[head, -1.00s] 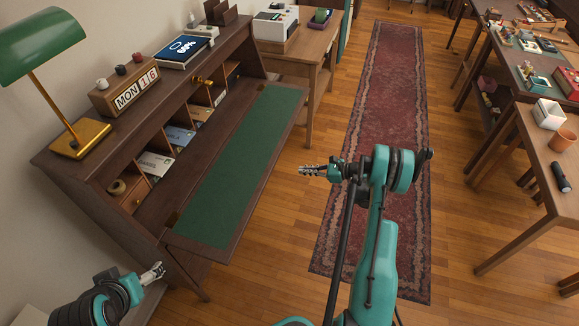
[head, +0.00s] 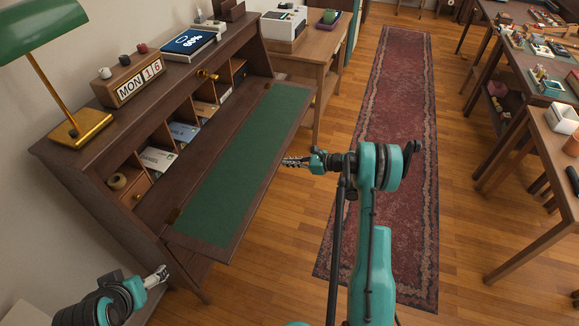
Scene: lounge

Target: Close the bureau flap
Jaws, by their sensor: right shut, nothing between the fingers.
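The bureau (head: 70,172) stands at the left, with pigeonholes along its back. Its flap (head: 232,172) is folded down flat, with a green inlay and a dark wood border. My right gripper (head: 286,161) is shut and empty, pointing left near the flap's outer long edge; I cannot tell its height against the flap. My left gripper (head: 164,271) is at the lower left, near the bureau's near end and below the flap's near corner. It is small, and I cannot tell whether its fingers are open or shut.
A green lamp (head: 82,125), a date block (head: 128,84) and a tablet (head: 187,42) stand on the bureau top. Envelopes (head: 158,158) sit in the pigeonholes. A side table (head: 318,42) stands beyond. The red rug (head: 392,100) and floor right of the bureau are clear. Cluttered tables (head: 545,140) line the right.

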